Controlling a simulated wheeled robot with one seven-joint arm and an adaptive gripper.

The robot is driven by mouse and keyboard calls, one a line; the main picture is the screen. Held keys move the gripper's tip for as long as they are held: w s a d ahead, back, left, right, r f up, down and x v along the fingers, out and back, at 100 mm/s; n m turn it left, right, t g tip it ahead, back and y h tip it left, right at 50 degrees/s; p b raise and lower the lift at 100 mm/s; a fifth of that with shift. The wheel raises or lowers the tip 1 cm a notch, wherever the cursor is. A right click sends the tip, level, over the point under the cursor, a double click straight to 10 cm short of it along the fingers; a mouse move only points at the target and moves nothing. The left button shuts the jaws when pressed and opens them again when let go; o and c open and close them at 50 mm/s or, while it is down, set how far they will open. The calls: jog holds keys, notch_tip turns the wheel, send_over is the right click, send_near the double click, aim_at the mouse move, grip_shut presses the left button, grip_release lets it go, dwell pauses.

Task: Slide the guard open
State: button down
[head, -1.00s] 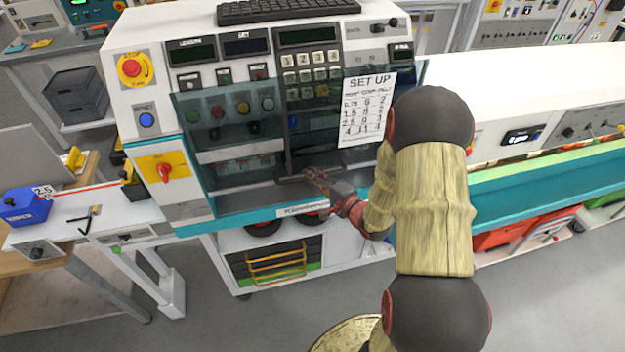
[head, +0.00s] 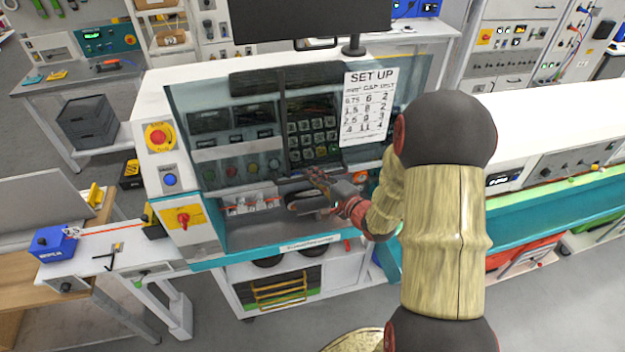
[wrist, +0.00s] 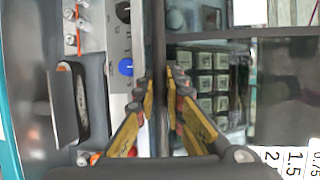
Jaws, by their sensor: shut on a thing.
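The guard (head: 238,143) is a tinted clear panel on the front of the cable machine. It stands raised, its upper part over the displays and keypad, and the lower bay below it is uncovered. My gripper (head: 318,178) is at the guard's lower middle. In the wrist view my gripper (wrist: 163,84) has its yellow-lined fingers on both sides of a dark bar (wrist: 160,35), shut on it; this appears to be the guard's handle. The fingers hide part of the bar, and my arm covers the guard's right side in the head view.
A SET UP sheet (head: 366,105) is at the guard's upper right. Red emergency stop (head: 159,137) and red-yellow switch (head: 183,217) are on the left panel. A monitor (head: 310,18) stands behind the machine.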

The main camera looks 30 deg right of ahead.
jog(key=shift+r+p, duration=0.35)
jog(key=shift+r, duration=0.45)
jog(key=c, duration=1.9)
grip_release()
jog(key=shift+o, duration=0.3)
jog(key=v, duration=1.2)
jog(key=shift+f, duration=0.1)
